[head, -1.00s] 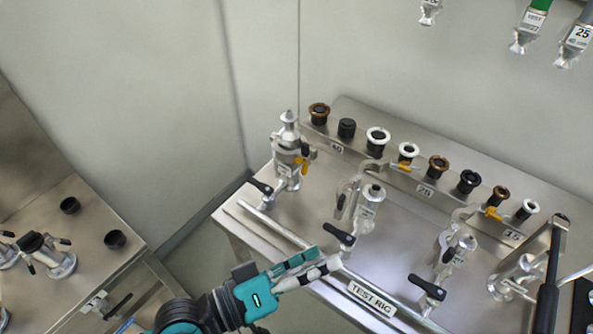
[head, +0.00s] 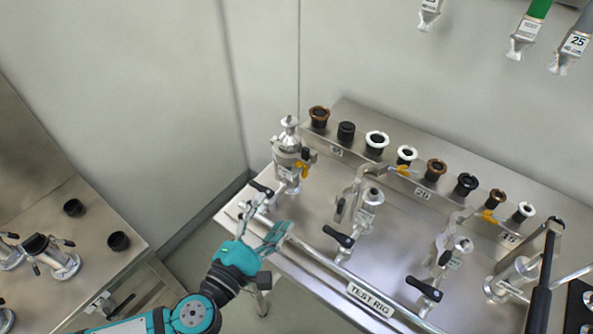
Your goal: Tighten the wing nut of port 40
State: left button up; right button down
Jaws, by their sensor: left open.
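The leftmost port (head: 288,155) on the test rig is a steel upright fitting with a clamp around it and a fitting on top; its small label is too small to read. An orange wing nut (head: 302,170) sits at the clamp's right side. My left gripper (head: 264,222) is open and empty, in front of and below this port by the rig's front rail, apart from the wing nut. Its fingers point up toward the port's black-handled valve (head: 261,189). My right gripper is not in view.
Further ports with black handles stand to the right, one in the middle (head: 368,205) and one beyond it (head: 455,250). A rack (head: 390,173) of several seal rings runs behind. A front rail (head: 325,267) edges the rig. Another steel bench (head: 85,215) stands left across a gap.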

aim_at(296, 176)
pick_arm(q)
jog(key=p+x, duration=0.1)
jog(key=x, duration=1)
jog(key=shift+w+d+p, duration=0.25)
jog(key=shift+w+p, duration=0.05)
jog(key=shift+p, duration=0.1)
jog(key=shift+c, duration=0.4)
jog(key=c, duration=1.1)
jog(key=shift+c, duration=0.3)
